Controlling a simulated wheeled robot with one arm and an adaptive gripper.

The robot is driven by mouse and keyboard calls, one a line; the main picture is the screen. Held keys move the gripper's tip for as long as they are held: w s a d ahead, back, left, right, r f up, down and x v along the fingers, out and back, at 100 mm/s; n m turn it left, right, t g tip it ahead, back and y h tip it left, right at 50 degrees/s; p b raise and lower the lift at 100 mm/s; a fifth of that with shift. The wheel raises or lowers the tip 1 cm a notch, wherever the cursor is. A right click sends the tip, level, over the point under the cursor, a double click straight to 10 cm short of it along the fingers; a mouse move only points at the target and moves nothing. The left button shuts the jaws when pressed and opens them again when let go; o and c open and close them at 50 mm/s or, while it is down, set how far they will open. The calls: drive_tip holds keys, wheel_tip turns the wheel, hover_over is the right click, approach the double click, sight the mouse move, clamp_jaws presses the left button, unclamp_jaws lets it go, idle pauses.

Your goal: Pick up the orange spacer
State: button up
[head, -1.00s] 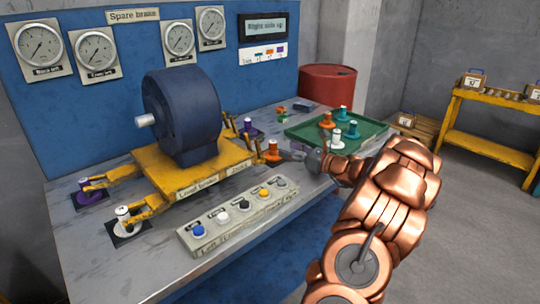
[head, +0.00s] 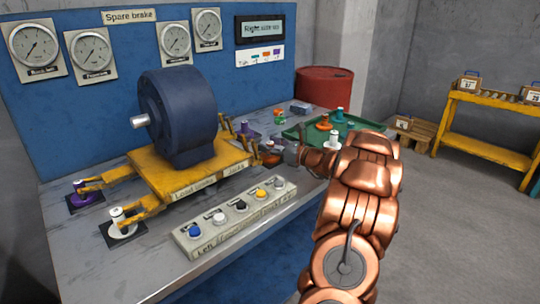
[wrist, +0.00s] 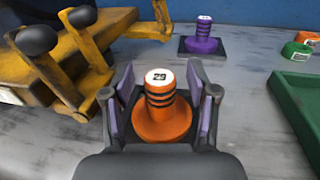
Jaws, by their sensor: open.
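An orange spacer (wrist: 160,108) with black bands and a white top marked 29 stands upright on a dark pad in the wrist view. My gripper (wrist: 160,105) is open, with one finger on each side of the spacer. In the head view the spacer (head: 271,158) is partly hidden by my gripper (head: 285,157), at the right corner of the yellow motor base.
A yellow clamp (wrist: 85,45) stands close to the left of my gripper. A purple spacer (wrist: 204,38) is behind. A green tray (head: 350,124) with several spacers lies right. The button panel (head: 238,216) is in front.

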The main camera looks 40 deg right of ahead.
sight(270, 142)
clamp_jaws()
idle(0.3)
drive_tip(key=shift+r, duration=0.1)
wheel_tip(270, 142, up, 10)
drive_tip(key=shift+f+p, duration=0.1)
drive_tip(key=shift+p, duration=1.15)
